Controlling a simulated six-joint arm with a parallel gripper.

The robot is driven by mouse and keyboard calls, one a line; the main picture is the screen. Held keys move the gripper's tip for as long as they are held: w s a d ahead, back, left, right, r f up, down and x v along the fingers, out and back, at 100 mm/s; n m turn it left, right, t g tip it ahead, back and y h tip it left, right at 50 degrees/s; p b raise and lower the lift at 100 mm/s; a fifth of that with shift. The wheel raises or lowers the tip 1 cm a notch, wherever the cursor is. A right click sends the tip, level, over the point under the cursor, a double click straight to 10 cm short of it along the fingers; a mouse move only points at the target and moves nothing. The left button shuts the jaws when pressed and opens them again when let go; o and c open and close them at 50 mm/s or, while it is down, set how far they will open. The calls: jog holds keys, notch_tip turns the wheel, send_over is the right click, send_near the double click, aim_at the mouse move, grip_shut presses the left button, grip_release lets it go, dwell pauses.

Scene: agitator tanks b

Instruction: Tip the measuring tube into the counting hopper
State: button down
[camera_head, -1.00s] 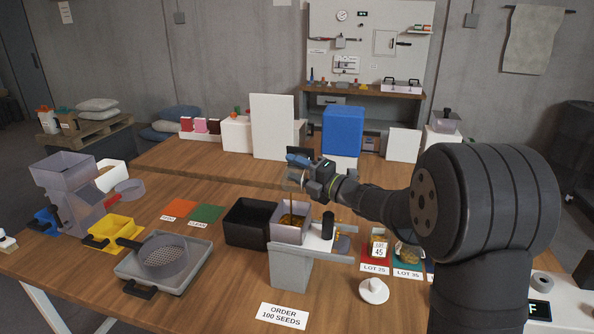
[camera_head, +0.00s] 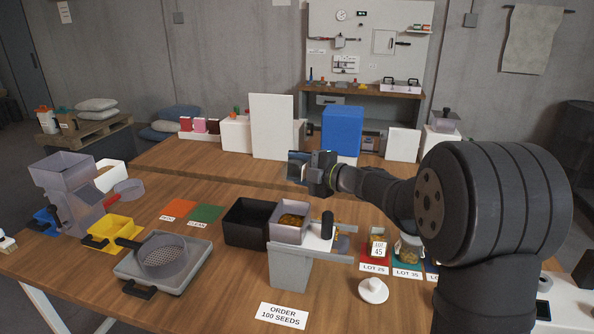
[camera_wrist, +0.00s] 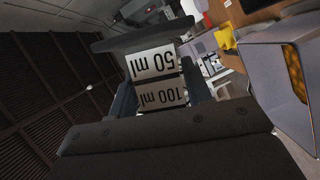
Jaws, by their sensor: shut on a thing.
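My gripper (camera_head: 312,172) is shut on the measuring tube and holds it above and a little behind the counting hopper. In the wrist view the measuring tube (camera_wrist: 157,75) lies between the fingers, its "50 ml" and "100 ml" labels upside down or turned. In the head view little of the tube shows, and I cannot tell whether anything is left inside it. The counting hopper (camera_head: 274,235) is a pale open box on a grey stand with brown-yellow seeds (camera_head: 291,220) in it. Its grey-violet wall (camera_wrist: 270,75) also shows at the right of the wrist view.
A black bin (camera_head: 247,232) stands left of the hopper. Jars marked LOT (camera_head: 408,248) stand to the right, with a white knobbed lid (camera_head: 373,290) in front. A sieve on a tray (camera_head: 170,280) and a yellow scoop tray (camera_head: 110,235) are at the left.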

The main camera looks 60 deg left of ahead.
aim_at(303, 173)
jog(key=shift+s+d+r+m+h, duration=0.1)
jog(key=shift+r+m+h, duration=0.3)
jog(key=shift+m, duration=0.5)
jog(key=shift+r+m+h, duration=0.15)
jog(key=shift+m+h, duration=0.35)
jog(key=shift+m, duration=0.4)
jog(key=m+h, duration=0.1)
jog(key=d+m+g, duration=0.1)
jog(key=m, duration=0.1)
jog(key=shift+s+r+h, duration=0.1)
jog(key=shift+s+h, duration=0.3)
jog(key=m, duration=0.1)
jog(key=s+d+f+m+g+h, duration=0.1)
jog(key=s+m+h, duration=0.1)
jog(key=m, duration=0.1)
jog(key=shift+d+f+g, duration=0.15)
jog(key=shift+d+g, duration=0.2)
jog(key=shift+g, duration=0.05)
jog(key=shift+w, duration=0.1)
